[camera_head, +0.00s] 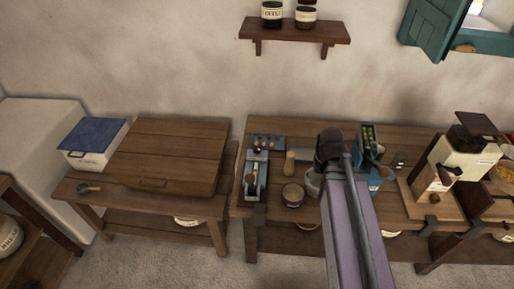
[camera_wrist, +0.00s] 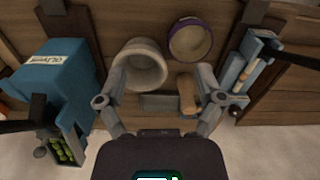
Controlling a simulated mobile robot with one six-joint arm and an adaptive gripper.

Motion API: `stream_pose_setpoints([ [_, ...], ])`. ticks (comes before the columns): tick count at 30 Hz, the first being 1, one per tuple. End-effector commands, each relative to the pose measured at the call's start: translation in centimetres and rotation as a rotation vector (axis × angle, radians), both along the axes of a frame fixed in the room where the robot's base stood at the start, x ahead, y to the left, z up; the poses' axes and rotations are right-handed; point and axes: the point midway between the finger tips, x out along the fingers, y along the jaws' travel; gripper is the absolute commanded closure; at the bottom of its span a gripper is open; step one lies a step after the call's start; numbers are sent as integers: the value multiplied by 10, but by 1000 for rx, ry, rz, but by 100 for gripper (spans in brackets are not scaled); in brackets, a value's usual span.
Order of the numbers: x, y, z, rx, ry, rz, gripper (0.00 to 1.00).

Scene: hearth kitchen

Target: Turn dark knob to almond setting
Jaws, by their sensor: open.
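My gripper (camera_head: 331,148) is open and empty above the middle of the right-hand table; it also shows in the wrist view (camera_wrist: 163,76), with its fingers spread over the tabletop. A cream and dark wooden mill (camera_head: 472,158) stands to its right, with a dark part (camera_head: 446,175) on its front that may be a knob. A blue olive device (camera_wrist: 58,82) left of my fingers in the wrist view has a small dark knob (camera_wrist: 38,106). I cannot tell which dark knob is the task's. No almond mark is readable.
Near my gripper are a stone mortar (camera_wrist: 140,62), a wooden pestle (camera_wrist: 187,92), a purple-rimmed bowl (camera_wrist: 190,40) and a blue lever device (camera_head: 257,178). A low table with a wooden box (camera_head: 168,152) stands left. A shelf (camera_head: 294,29) and teal shutter (camera_head: 433,25) are above.

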Motion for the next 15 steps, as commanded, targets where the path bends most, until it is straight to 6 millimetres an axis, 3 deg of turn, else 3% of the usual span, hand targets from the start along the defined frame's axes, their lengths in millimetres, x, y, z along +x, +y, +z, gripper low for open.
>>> stream_pose_setpoints([
  [8,73,39,7,0,0,337,12],
  [15,154,104,14,0,0,786,12],
])
